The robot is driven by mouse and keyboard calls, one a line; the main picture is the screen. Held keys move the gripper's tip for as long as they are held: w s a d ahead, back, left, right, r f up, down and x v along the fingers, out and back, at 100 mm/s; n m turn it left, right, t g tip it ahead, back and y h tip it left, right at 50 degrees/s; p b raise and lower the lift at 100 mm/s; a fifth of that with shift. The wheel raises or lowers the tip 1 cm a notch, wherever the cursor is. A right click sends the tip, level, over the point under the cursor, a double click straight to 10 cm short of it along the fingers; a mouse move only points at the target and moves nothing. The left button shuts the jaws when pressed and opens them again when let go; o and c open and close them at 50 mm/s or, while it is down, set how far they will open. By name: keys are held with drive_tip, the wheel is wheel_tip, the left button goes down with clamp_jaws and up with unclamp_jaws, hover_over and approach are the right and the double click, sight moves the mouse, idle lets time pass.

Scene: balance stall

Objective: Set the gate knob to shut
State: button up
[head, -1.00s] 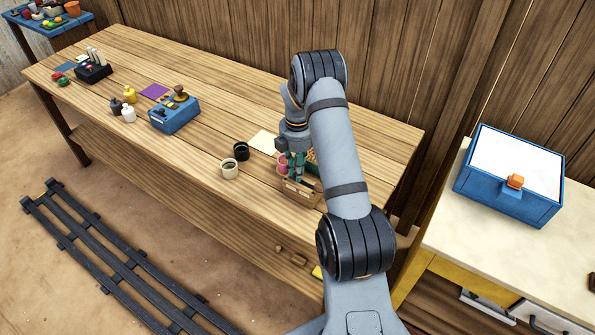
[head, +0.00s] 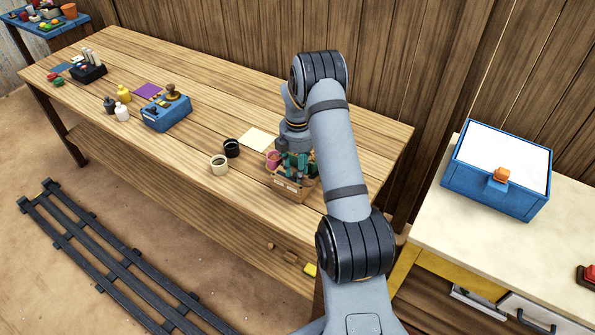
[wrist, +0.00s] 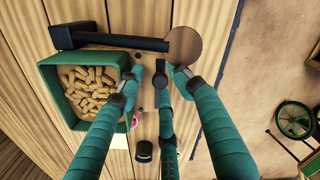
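In the wrist view a green bin (wrist: 50,98) of tan pellets (wrist: 88,92) is left of the fingers. A black bar with a brown disc (wrist: 184,45) lies beyond the tips. An orange knob (head: 501,175) is on the front of a blue box (head: 490,202) with a white top, far right of my gripper. I cannot tell whether this is the gate knob.
A blue device (head: 166,113) and small bottles are farther left on the wooden table (head: 215,80). The pale counter (head: 450,222) has free room.

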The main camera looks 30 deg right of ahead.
drive_tip(key=shift+r, duration=0.1)
drive_tip(key=shift+r, duration=3.95)
